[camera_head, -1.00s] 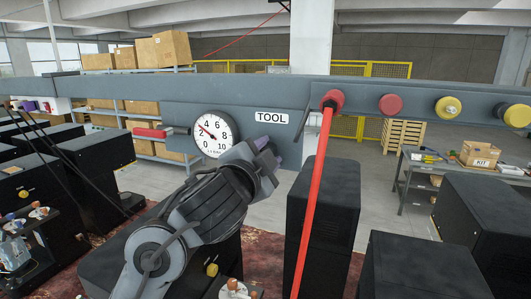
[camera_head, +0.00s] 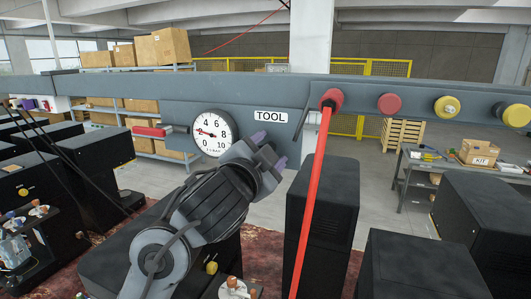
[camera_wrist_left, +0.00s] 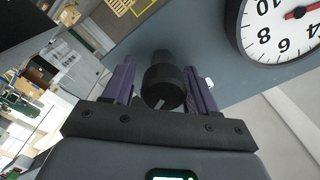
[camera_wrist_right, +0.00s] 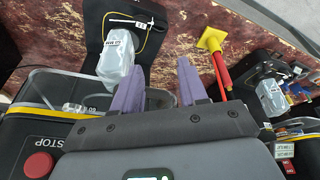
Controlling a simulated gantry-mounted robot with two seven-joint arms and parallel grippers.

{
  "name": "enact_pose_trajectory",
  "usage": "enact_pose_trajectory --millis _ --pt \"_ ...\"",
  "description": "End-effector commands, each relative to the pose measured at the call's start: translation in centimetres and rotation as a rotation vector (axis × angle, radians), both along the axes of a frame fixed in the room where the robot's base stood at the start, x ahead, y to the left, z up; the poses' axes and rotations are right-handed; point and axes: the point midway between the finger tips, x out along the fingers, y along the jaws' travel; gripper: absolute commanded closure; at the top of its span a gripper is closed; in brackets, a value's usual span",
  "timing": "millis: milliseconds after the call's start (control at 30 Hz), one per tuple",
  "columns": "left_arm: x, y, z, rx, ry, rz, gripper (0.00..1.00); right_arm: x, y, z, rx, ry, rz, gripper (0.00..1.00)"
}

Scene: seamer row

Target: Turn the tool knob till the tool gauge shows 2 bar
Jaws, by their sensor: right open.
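The tool gauge (camera_head: 213,133) is a round white dial beside the TOOL label (camera_head: 271,116). Its red needle points left, at about 2. Part of the dial also shows in the left wrist view (camera_wrist_left: 285,32). The tool knob (camera_wrist_left: 164,88) is black with a white mark and sits between the purple fingers of my left gripper (camera_wrist_left: 160,82). A narrow gap shows beside one finger, and I cannot tell whether they clamp it. In the head view my left gripper (camera_head: 269,150) hides the knob. My right gripper (camera_wrist_right: 160,85) is open and empty.
A red lever (camera_head: 151,132) is left of the gauge. A red bar (camera_head: 312,200) hangs from the beam, right of my left gripper, near red and yellow buttons (camera_head: 447,107). Under my right gripper are a clear-walled bin (camera_wrist_right: 60,88) and a red STOP button (camera_wrist_right: 39,165).

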Motion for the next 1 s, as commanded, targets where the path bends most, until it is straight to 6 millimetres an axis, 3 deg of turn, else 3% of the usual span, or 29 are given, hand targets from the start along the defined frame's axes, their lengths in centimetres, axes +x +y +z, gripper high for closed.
enact_pose_trajectory --millis 467,1000 --pt "-0.6 0.5 -0.2 -0.003 0.004 0.004 0.35 0.0 0.0 -0.3 -0.001 0.0 0.001 0.57" --pt "-8.4 3.3 0.0 -0.006 0.002 -0.001 0.35 0.0 0.2 -1.4 0.008 0.0 -0.006 0.57"
